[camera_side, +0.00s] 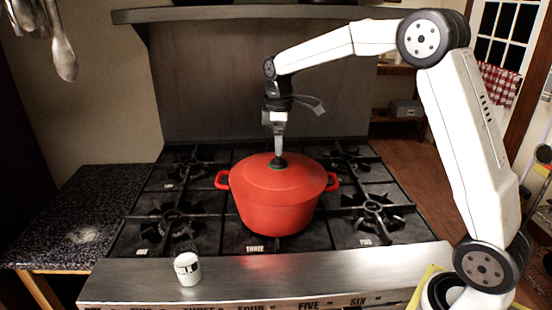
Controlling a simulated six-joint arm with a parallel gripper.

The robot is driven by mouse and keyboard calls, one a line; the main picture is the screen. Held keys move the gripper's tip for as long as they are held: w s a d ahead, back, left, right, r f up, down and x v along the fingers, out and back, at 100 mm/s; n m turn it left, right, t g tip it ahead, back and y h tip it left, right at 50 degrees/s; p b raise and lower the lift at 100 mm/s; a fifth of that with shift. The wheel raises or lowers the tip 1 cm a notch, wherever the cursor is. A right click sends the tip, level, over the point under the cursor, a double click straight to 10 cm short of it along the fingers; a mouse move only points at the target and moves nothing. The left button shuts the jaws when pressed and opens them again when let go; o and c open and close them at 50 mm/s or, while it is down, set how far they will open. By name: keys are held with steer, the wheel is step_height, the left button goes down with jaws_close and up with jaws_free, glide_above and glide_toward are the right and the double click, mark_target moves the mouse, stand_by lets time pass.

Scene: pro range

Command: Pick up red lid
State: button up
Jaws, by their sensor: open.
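A red lid (255,172) with a dark knob (277,163) sits on a red pot (277,212) in the middle of the stove. The pot has a small handle at its left and right. My gripper (278,152) points straight down right above the knob, with its fingertips at or just over it. The jaws are open, seen nearly edge-on, so the gap between the fingers is hard to see. Whether the fingers touch the knob cannot be told.
Black burner grates (374,210) surround the pot. A dark speckled counter (75,215) is at the left. A hood shelf (215,14) runs above. Spoons (63,55) hang at the upper left.

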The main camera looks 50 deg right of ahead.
mark_target(278, 172)
steer(key=shift+f, duration=2.15)
steer(key=shift+w+r, duration=0.1)
steer(key=c, duration=1.1)
steer(key=shift+r, duration=0.2)
